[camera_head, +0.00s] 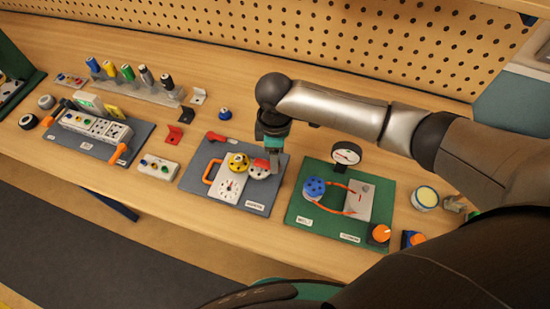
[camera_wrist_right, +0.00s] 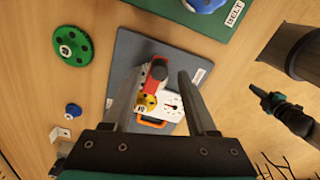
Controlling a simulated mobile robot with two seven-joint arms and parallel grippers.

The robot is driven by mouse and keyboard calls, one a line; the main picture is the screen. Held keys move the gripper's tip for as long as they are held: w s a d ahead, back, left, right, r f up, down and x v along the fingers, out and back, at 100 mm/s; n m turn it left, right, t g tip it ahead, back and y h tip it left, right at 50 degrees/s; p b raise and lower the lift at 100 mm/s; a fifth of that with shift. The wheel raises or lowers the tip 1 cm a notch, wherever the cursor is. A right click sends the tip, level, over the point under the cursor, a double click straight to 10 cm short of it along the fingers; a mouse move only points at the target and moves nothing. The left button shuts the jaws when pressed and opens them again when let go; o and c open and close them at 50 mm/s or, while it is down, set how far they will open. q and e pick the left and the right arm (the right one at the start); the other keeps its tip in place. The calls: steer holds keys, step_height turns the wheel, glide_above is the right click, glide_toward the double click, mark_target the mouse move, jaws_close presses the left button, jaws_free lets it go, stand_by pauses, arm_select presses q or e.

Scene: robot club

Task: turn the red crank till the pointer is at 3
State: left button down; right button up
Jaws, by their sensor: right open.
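The red crank (camera_head: 260,168) is on a grey-blue board (camera_head: 205,180), next to a yellow disc (camera_head: 238,162). In the right wrist view the crank (camera_wrist_right: 151,84) has a dark round knob (camera_wrist_right: 160,67) on it. A white dial plate (camera_head: 228,188) has a small pointer; the number it marks is too small to read. The dial also shows in the right wrist view (camera_wrist_right: 173,106). My right gripper (camera_head: 273,170) is open above the crank, its fingers (camera_wrist_right: 160,76) on either side of it in that view. Contact cannot be told. My left gripper is not in view.
A green board (camera_head: 300,212) with a blue pulley (camera_head: 314,187), orange belt and gauge (camera_head: 346,153) lies to the right. An orange handle (camera_head: 211,171) is at the grey-blue board's left. Bench toward the front is clear.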

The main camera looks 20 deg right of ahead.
steer(key=shift+f, duration=1)
jaws_close()
